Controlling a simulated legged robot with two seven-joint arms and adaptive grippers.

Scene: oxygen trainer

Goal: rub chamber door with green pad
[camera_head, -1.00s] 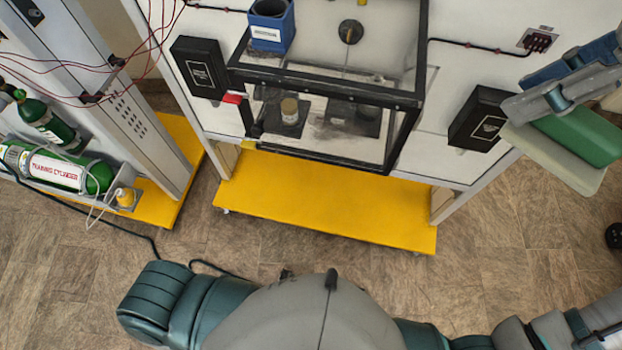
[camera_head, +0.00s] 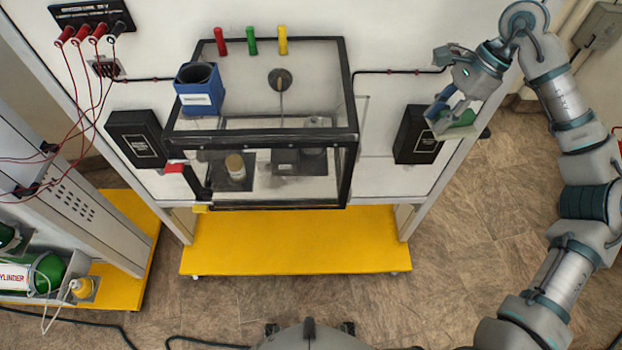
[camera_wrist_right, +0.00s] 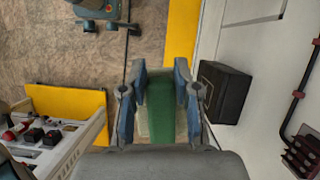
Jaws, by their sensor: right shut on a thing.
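The chamber (camera_head: 265,120) is a clear box with a black frame on the white panel in the head view. Its front door (camera_head: 275,172) is clear with dark smudges and a red latch piece (camera_head: 174,168) at its left edge. My right gripper (camera_head: 450,105) is at the right of the chamber, apart from it, in front of a black box. It is shut on the green pad (camera_head: 462,118), which has a pale face. In the right wrist view the green pad (camera_wrist_right: 160,108) sits between the two blue fingers. My left gripper is not in view.
A blue cup (camera_head: 199,90) stands on the chamber top. Black boxes (camera_head: 134,140) (camera_head: 417,135) flank the chamber. Red, green and yellow pegs (camera_head: 252,40) are above it. A yellow base (camera_head: 300,240) lies below. Green cylinders (camera_head: 40,272) and red cables are at left.

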